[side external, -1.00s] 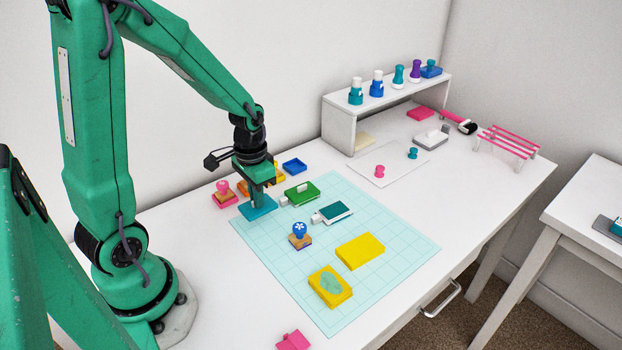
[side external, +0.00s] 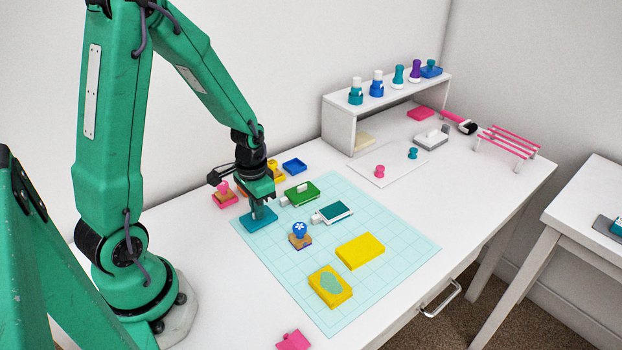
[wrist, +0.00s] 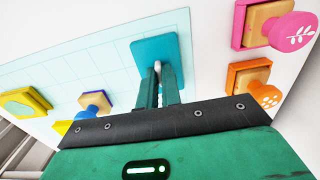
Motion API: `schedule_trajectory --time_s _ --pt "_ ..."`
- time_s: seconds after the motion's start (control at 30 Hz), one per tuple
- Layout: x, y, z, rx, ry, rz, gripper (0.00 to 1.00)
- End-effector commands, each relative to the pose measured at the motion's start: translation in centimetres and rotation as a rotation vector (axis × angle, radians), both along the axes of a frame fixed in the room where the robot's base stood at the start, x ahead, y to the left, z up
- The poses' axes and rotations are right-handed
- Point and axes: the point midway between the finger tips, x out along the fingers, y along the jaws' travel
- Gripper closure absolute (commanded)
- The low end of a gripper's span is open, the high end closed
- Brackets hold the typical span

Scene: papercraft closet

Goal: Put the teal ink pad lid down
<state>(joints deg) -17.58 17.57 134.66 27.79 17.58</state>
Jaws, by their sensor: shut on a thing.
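The teal ink pad lid (side external: 262,222) is a flat teal rectangle at the back-left corner of the light-blue grid mat (side external: 392,278). My gripper (side external: 259,209) is above it, pointing down, with its fingers shut on the lid's small grip. In the wrist view the lid (wrist: 151,47) lies just beyond the fingertips, and a pale bit of its grip (wrist: 157,67) shows between the fingers (wrist: 158,82). The lid looks level and at or very near the mat. I cannot tell whether it touches.
A pink stamp (side external: 224,195) stands left of the lid, and a green pad (side external: 301,194) lies right. A blue flower stamp (side external: 300,236), a teal-topped pad (side external: 334,212) and yellow pads (side external: 360,251) are on the mat. The mat's front right is clear.

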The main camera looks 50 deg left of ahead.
Motion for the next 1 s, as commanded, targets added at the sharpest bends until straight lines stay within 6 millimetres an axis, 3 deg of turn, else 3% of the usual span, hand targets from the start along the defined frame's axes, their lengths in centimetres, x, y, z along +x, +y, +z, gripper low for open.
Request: schedule_trajectory --time_s 0.37,0.4,0.5,1.0 --pt "0.0 0.0 -0.34 0.0 0.0 0.0 1.0" --pt "0.01 0.0 -0.3 0.0 0.0 0.0 0.86" --pt "0.01 0.0 -0.28 0.0 0.0 0.0 0.72" --pt "0.07 0.02 0.36 0.001 -0.003 0.0 0.72"
